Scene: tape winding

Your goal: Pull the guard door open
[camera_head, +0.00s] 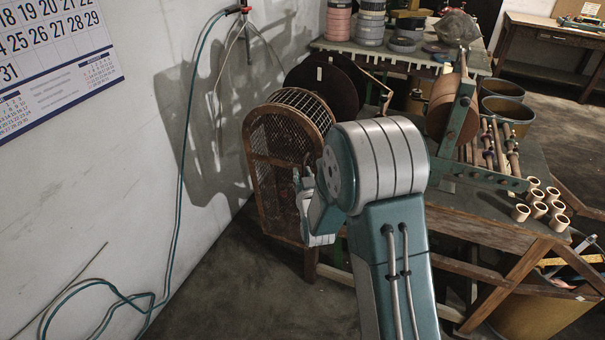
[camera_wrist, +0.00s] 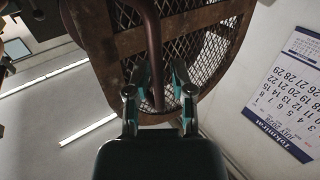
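The guard door (camera_head: 272,165) is a rusty-framed, round-topped mesh panel on the guard left of centre in the head view. Its mesh and frame fill the top of the wrist view (camera_wrist: 200,42). A curved brown bar handle (camera_wrist: 152,40) runs down the door's face. My gripper (camera_wrist: 160,72) is open, its two teal and grey fingers on either side of the bar. The bar lies nearer the left finger, and I cannot tell if they touch. In the head view my gripper (camera_head: 303,187) is partly hidden by my arm, close in front of the door.
A workbench (camera_head: 475,220) with a winding stand, wooden spools and several cardboard cores stands to the right. A white wall with a calendar (camera_head: 50,55) and a green hose (camera_head: 182,150) is at left. The floor (camera_head: 245,290) before the guard is clear.

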